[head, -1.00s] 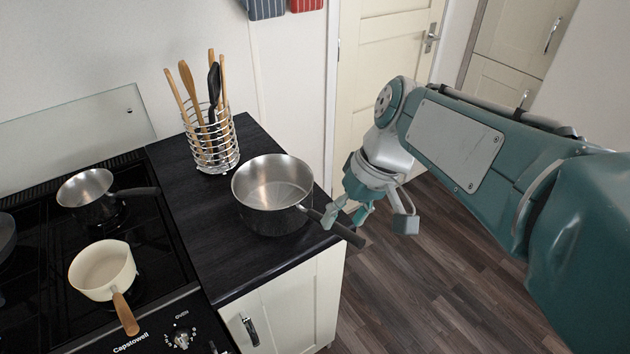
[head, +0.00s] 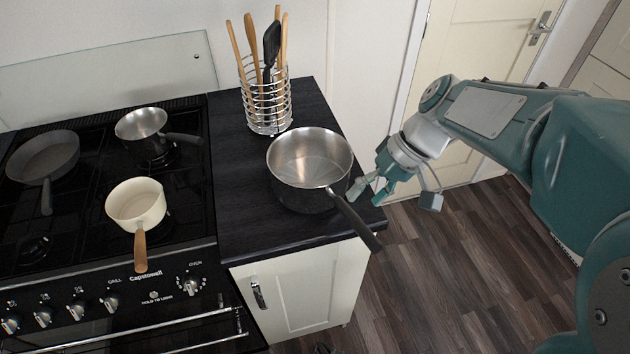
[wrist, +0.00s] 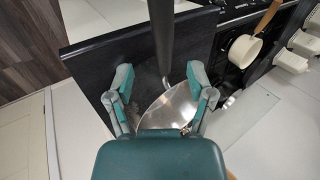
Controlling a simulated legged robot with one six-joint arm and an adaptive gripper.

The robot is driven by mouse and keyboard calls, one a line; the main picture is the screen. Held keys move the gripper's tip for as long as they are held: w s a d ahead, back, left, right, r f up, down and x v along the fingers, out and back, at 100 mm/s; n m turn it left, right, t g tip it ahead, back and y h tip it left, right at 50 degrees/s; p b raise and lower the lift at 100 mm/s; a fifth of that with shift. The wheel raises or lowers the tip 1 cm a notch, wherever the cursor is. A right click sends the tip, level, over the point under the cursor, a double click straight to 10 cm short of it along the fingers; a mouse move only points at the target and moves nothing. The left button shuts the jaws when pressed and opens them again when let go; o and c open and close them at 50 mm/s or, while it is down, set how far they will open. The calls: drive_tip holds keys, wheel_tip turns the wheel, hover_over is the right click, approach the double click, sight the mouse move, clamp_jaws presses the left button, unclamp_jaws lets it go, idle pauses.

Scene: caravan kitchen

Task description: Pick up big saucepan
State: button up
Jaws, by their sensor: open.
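The big saucepan (head: 309,160) is steel inside with a dark outside and stands upright on the black worktop. Its long dark handle (head: 356,222) points toward the front right and reaches past the worktop's edge. My gripper (head: 368,189) is just right of the pan, near where the handle joins it. In the wrist view, the handle (wrist: 162,40) runs down between the spread fingers of my gripper (wrist: 158,82), with the steel pan (wrist: 170,108) beyond. The fingers are open. Whether they touch the handle cannot be told.
The worktop (head: 240,215) has a wire utensil holder (head: 266,108) behind the pan. The hob on the left holds a small steel saucepan (head: 141,124), a cream saucepan (head: 136,203) and a frying pan (head: 44,158). Open floor (head: 440,270) lies at the right.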

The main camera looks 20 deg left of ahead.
sight(348, 213)
drive_tip(key=shift+x, duration=2.6)
drive_tip(key=shift+a, duration=0.15)
drive_tip(key=shift+c, duration=0.2)
drive_tip(key=shift+r, duration=0.1)
clamp_jaws()
